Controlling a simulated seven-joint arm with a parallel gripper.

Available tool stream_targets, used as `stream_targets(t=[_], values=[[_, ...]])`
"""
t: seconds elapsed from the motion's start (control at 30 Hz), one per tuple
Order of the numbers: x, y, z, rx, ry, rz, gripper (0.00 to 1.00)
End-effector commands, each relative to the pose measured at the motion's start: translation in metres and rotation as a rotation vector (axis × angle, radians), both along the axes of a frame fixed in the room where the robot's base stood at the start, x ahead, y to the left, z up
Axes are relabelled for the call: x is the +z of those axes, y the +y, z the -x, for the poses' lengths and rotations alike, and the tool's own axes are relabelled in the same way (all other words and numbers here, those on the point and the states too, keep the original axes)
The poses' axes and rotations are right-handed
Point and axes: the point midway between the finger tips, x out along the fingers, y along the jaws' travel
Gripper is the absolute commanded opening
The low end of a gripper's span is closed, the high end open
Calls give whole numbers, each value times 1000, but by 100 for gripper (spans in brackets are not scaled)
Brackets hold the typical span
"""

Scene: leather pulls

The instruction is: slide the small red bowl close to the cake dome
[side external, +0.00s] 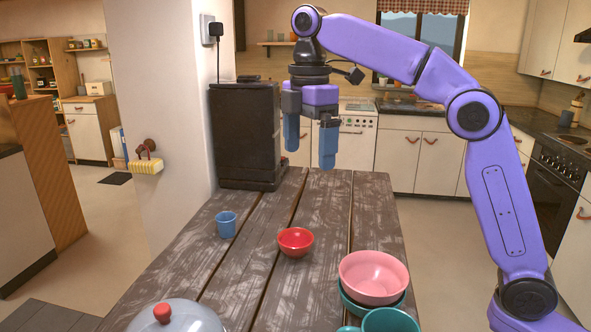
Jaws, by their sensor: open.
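The small red bowl (295,242) stands upright near the middle of the wooden table. The cake dome (176,318), pale and see-through with a red knob, is at the near left edge of the picture's bottom, partly cut off. A clear stretch of planks lies between the bowl and the dome. My gripper (309,154) has blue fingers, points down and is open and empty. It is in the air above the far part of the table, beyond and above the red bowl, touching nothing.
A blue cup (226,224) stands left of the red bowl. A pink bowl (373,275) sits in a teal bowl (346,298) at right, with a teal mug (389,321) in front. A black cabinet-like box (245,137) stands at the table's far end.

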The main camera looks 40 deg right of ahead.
Motion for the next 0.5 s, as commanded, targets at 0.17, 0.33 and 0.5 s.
stream_targets(t=[0.17, 0.33, 0.5], values=[[-11, -7, -35, 49, 3, 2, 100], [-19, -14, -54, 81, 5, 2, 100], [-26, -22, -70, 108, 5, 2, 100]])
